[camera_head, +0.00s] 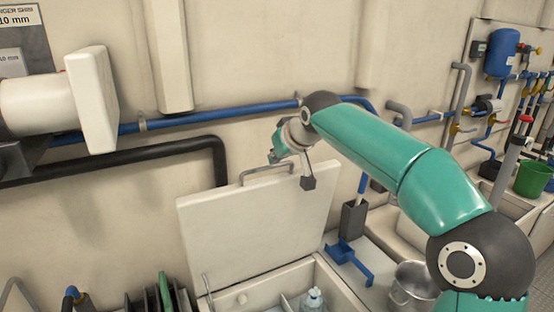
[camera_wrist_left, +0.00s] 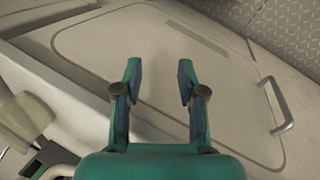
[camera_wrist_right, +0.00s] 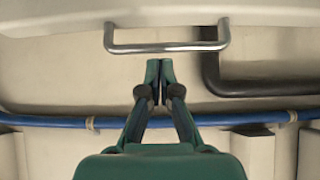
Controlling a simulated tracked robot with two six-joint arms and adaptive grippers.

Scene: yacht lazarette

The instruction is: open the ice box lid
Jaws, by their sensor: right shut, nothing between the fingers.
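The ice box lid (camera_head: 255,222) is a pale panel, standing raised and leaning toward the back wall in the head view. Its metal handle (camera_head: 266,171) is at the top edge. The open ice box (camera_head: 262,292) shows below it. My right gripper (camera_head: 275,156) is just above the handle. In the right wrist view the shut, empty fingers (camera_wrist_right: 153,72) point at the handle bar (camera_wrist_right: 166,46), with no grip on it. My left gripper (camera_wrist_left: 158,78) is open and empty in its wrist view, in front of a pale panel with a metal handle (camera_wrist_left: 277,106).
A white-topped bottle (camera_head: 313,299) stands in the box. A blue pipe (camera_head: 215,116) and a black pipe (camera_head: 135,157) run along the wall behind the lid.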

